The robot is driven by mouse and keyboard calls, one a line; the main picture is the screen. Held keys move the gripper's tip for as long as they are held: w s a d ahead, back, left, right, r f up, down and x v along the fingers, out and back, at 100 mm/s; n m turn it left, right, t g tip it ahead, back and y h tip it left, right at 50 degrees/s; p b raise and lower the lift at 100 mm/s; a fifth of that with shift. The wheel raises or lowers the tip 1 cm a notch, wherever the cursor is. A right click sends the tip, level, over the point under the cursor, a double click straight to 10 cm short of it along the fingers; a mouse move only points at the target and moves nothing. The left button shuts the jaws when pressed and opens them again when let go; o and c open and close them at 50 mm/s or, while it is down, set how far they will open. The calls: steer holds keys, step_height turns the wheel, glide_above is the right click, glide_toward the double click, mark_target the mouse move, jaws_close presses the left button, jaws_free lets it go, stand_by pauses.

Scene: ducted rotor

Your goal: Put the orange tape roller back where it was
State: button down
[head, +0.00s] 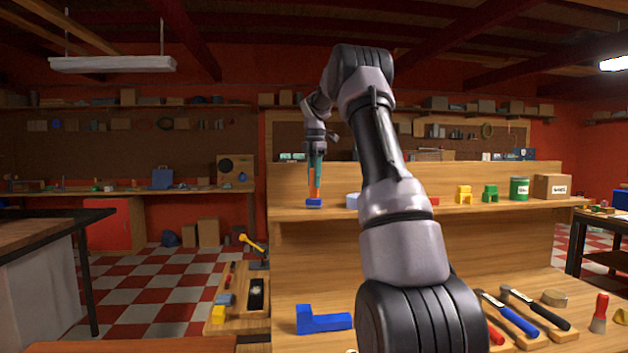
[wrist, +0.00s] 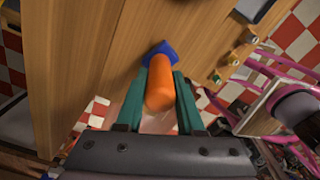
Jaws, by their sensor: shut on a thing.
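My gripper (head: 315,172) points down over the left end of the raised shelf, its teal fingers shut on the orange tape roller (head: 313,188). In the wrist view, the orange roller (wrist: 160,90) sits between the two fingers of my gripper (wrist: 161,78). A blue piece (head: 314,203) shows directly below the orange part, at the shelf's height, and also at its far end in the wrist view (wrist: 160,49). I cannot tell whether the blue piece is part of the roller or a separate thing, or whether it touches the shelf.
The wooden shelf (head: 480,203) bears a white-blue item (head: 353,200) close right, then yellow (head: 464,194) and green (head: 490,192) pieces, a green can (head: 519,188) and a box (head: 552,187). Below lie a blue L-shaped block (head: 322,321) and hammers (head: 538,310). My arm hides the shelf's middle.

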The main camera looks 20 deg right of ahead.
steer(key=c, duration=0.5)
jaws_free()
